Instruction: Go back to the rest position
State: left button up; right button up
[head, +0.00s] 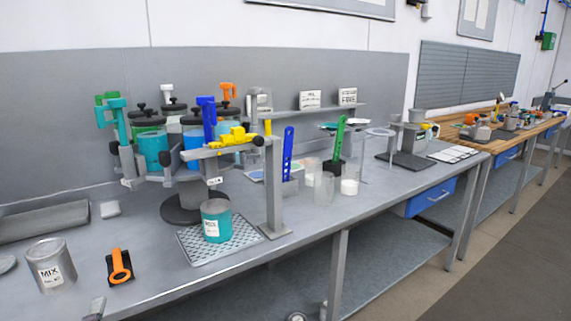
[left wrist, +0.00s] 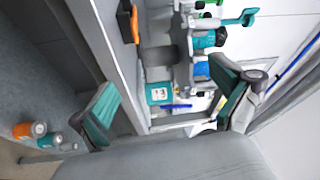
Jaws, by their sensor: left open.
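My left gripper (left wrist: 165,108) shows in the left wrist view with its two teal-padded fingers spread wide and nothing between them. That view is turned on its side. The grey workbench (head: 330,205) with the drum agitator stand lies beyond the fingers, and the gripper appears apart from it. A teal can (head: 216,222) stands upright on a perforated plate (head: 188,247) on the bench; it also shows between the fingers in the left wrist view (left wrist: 158,94). My right gripper is in neither view.
A carousel holds several lidded drums, including a teal one (head: 152,146). A MIX can (head: 50,264) and an orange-handled tool (head: 121,265) stand near the bench's front left. A yellow clamp (head: 234,138) sits on the grey stand. The floor (head: 500,260) at the right is clear.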

pick_arm(q)
jog(key=s+d+f+n+g+h, duration=0.1)
jog(key=s+d+f+n+g, duration=0.1)
jog(key=s+f+n+g, duration=0.4)
jog(key=s+d+f+n+g, duration=0.1)
jog(key=s+f+n+g, duration=0.2)
jog(key=f, duration=0.6)
jog(key=s+d+f+n+g+h, duration=0.1)
jog(key=s+d+f+g+h, duration=0.2)
jog(key=s+d, duration=0.3)
jog(key=s+d+f+g+h, duration=0.2)
jog(key=s+d+f+g, duration=0.1)
jog(key=s, duration=0.6)
notch_tip(320, 180, down, 24)
jog(key=g+p, duration=0.1)
jog(key=s+a+f+g+p, duration=0.1)
jog(key=s+a+f, duration=0.2)
jog(key=s+f, duration=1.2)
jog(key=shift+s+f+g+p, duration=0.2)
jog(key=shift+s+g+p, duration=0.1)
jog(key=shift+s, duration=0.85)
